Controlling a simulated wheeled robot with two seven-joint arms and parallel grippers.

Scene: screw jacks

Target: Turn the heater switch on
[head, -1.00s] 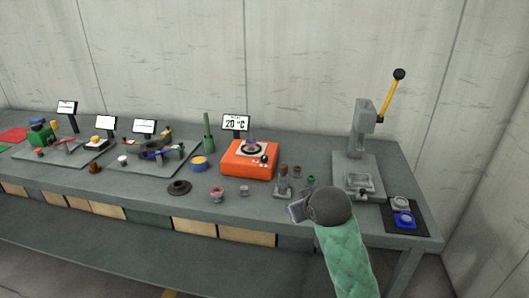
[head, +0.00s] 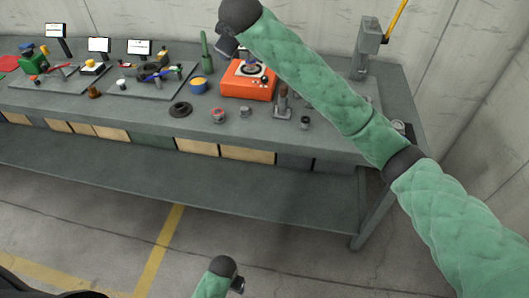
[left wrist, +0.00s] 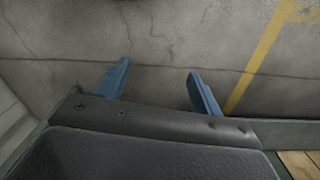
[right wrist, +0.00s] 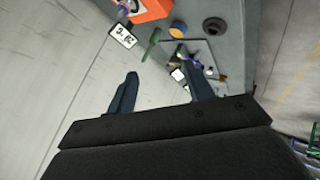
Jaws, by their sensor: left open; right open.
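The orange heater (head: 243,91) stands on the grey bench, with a round plate on top. My right arm crosses just above it and hides part of it; the switch cannot be made out clearly. A corner of the heater (right wrist: 150,9) also shows in the right wrist view, beside its white display (right wrist: 122,35). My right gripper (head: 229,46) is raised above and behind the heater; in the right wrist view its fingers (right wrist: 160,76) are apart and empty. My left gripper (head: 237,286) is low, in front of the bench; in the left wrist view its fingers (left wrist: 159,70) are apart over bare floor.
A green bottle-like item (head: 206,52) and a blue-and-yellow tin (head: 199,86) stand left of the heater. A dark ring (head: 180,109) and small parts lie in front. A press (head: 369,48) with a yellow lever stands at the right. The floor before the bench is clear.

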